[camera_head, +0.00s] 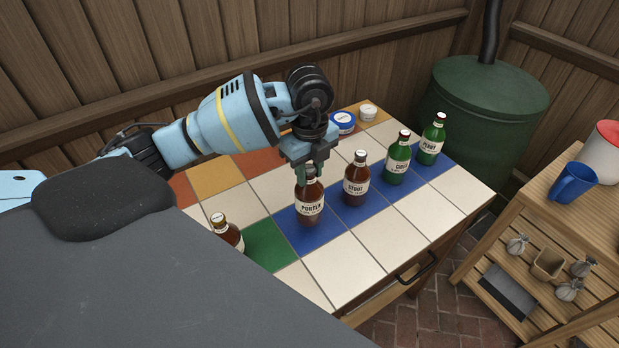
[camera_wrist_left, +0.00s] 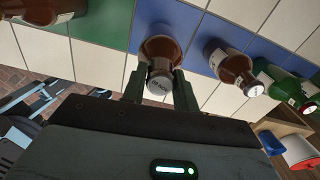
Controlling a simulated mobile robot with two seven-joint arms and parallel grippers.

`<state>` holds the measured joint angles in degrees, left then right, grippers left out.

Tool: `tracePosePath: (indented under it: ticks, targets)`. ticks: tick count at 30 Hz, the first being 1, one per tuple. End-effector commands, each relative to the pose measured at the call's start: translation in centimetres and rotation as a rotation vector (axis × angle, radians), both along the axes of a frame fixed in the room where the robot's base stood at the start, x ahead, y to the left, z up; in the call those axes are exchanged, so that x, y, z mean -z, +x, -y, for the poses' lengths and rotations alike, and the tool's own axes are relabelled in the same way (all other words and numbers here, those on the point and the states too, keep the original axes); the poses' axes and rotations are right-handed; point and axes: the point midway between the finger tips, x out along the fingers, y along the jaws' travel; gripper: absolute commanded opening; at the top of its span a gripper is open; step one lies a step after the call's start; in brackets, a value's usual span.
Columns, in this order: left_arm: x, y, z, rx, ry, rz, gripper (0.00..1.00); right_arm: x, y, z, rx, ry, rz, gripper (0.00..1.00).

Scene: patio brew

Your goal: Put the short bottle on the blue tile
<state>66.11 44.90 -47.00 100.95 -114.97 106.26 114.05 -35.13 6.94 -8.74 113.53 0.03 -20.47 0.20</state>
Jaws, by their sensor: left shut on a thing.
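My left gripper (camera_head: 308,166) is shut on the upper part of a brown bottle labelled PORTER (camera_head: 310,208). The bottle is upright, over or on the left end blue tile (camera_head: 298,242); a small gap below it cannot be ruled out. In the left wrist view the fingers (camera_wrist_left: 160,88) close around the neck of this bottle (camera_wrist_left: 161,50), with blue tile behind it. A brown STOUT bottle (camera_head: 356,184) and green CIDER (camera_head: 397,163) and PERRY (camera_head: 431,144) bottles stand along the blue row. My right gripper is not in view.
Another brown bottle (camera_head: 227,233) with a gold cap stands beside the green tile (camera_head: 268,247), partly hidden by my body. A blue-lidded tub (camera_head: 342,121) and a white tub (camera_head: 368,112) stand at the back. White tiles (camera_head: 350,258) in front are clear.

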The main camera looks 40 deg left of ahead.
Motion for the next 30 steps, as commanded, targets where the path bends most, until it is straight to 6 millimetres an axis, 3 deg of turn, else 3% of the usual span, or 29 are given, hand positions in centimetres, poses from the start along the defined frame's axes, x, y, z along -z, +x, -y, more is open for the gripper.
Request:
tracePosePath:
  ticks: [5, 15, 28, 29, 30]
  targets:
    - [-0.1, 0.7, -0.5, -0.001, -0.001, 0.003, 0.00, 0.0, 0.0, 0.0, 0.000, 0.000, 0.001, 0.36]
    - [3.2, 0.7, -0.4, 0.000, -0.001, 0.002, 0.00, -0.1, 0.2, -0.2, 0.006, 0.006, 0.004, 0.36]
    - [3.7, 0.7, -0.5, 0.000, 0.000, 0.003, 0.00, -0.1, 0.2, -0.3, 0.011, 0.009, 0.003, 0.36]
    - [3.8, 0.6, -0.5, 0.000, 0.001, 0.001, 0.30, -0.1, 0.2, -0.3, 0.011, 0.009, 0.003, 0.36]
    - [3.8, 0.6, -0.5, 0.000, 0.001, 0.001, 0.36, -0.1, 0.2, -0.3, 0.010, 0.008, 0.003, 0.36]
